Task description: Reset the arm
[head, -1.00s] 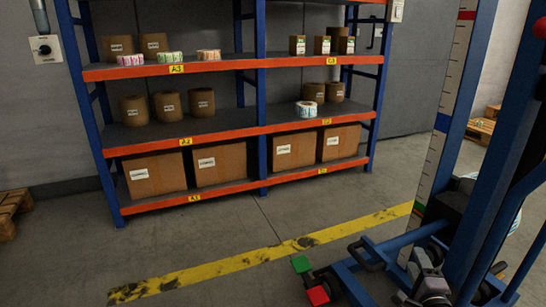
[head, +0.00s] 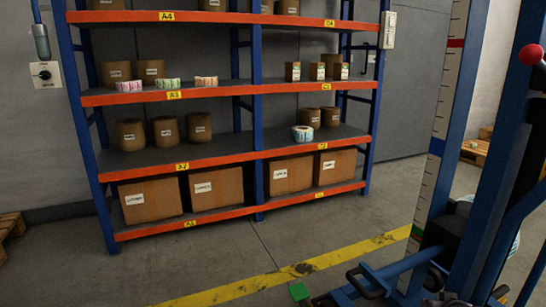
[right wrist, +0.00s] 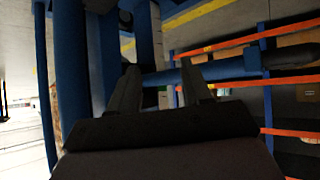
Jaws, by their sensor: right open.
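My right gripper (right wrist: 162,85) shows in the right wrist view with its two dark fingers apart and nothing clearly held. A blue bar (right wrist: 230,68) of the lifting machine runs across just beyond the fingertips; I cannot tell whether they touch it. In the head view the blue lifting machine (head: 487,185) stands at the right, with a marked scale on its post and a red knob (head: 530,54) at the upper right. Neither of my grippers shows in the head view.
A blue and orange shelf rack (head: 258,110) holds brown boxes, brown rolls and a few label rolls. A white label roll (head: 303,133) sits on its middle level. A yellow floor line (head: 300,268) crosses open floor before the rack. A wooden pallet (head: 10,228) lies at left.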

